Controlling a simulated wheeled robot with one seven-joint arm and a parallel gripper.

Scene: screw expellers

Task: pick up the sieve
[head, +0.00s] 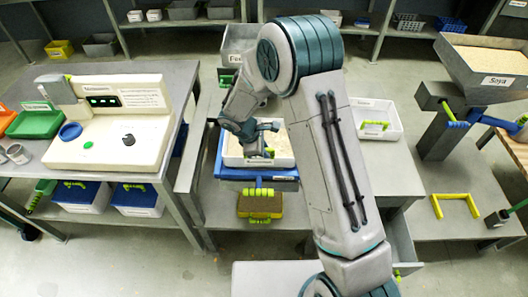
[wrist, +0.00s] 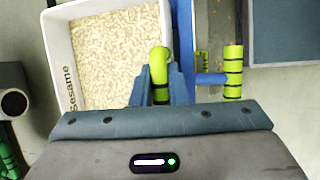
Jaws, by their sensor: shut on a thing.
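I cannot make out for sure which thing is the sieve. A white bin (wrist: 70,62) labelled "Sesame" is full of pale seeds. It also shows in the head view (head: 232,161), within a blue frame (head: 262,174). My gripper (wrist: 155,88) is shut on a green handle (wrist: 159,60) at the bin's right edge in the wrist view. In the head view my gripper (head: 258,150) is low over the bin, and my arm hides part of it. Whether the handle belongs to the bin is hard to tell.
A blue bar (wrist: 184,45) with a green-and-black grip (wrist: 233,72) runs close beside the bin. A brown block with a green handle (head: 260,206) lies below. Another white bin (head: 376,120) stands to the right. A control console (head: 112,120) is on the left table.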

